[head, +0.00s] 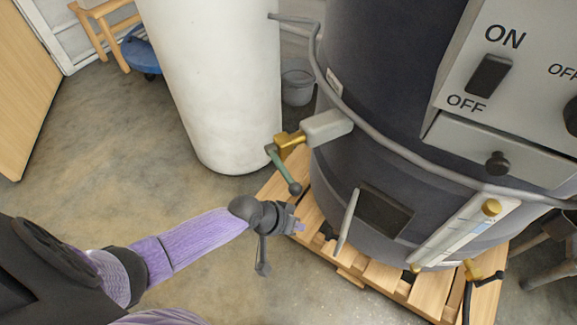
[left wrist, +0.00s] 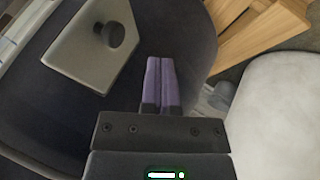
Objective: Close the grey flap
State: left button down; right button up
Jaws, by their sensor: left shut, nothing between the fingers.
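The grey flap (head: 346,222) stands open on the lower front of the dark hopper, seen nearly edge-on beside the dark opening (head: 385,208). In the left wrist view, a grey plate with a black round knob, which looks like the flap (left wrist: 80,62), is up and left of the fingers. My left gripper (head: 298,227) is to the left of the flap, apart from it. Its purple fingers (left wrist: 160,82) are together and empty. My right gripper is in neither view.
The hopper (head: 335,170) stands on a wooden pallet (head: 430,292). A brass valve (head: 290,140) with a green lever juts out above my left gripper. A white cylinder (head: 215,80) stands behind. A curved grey pipe rounds the hopper.

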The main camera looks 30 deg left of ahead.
pick_arm(q)
jog(key=d, duration=0.1)
jog(key=w+d, duration=0.1)
jog(key=d, duration=0.1)
jog(key=d+f+b, duration=0.1)
jog(key=shift+w+d, duration=0.2)
jog(key=shift+w, duration=0.05)
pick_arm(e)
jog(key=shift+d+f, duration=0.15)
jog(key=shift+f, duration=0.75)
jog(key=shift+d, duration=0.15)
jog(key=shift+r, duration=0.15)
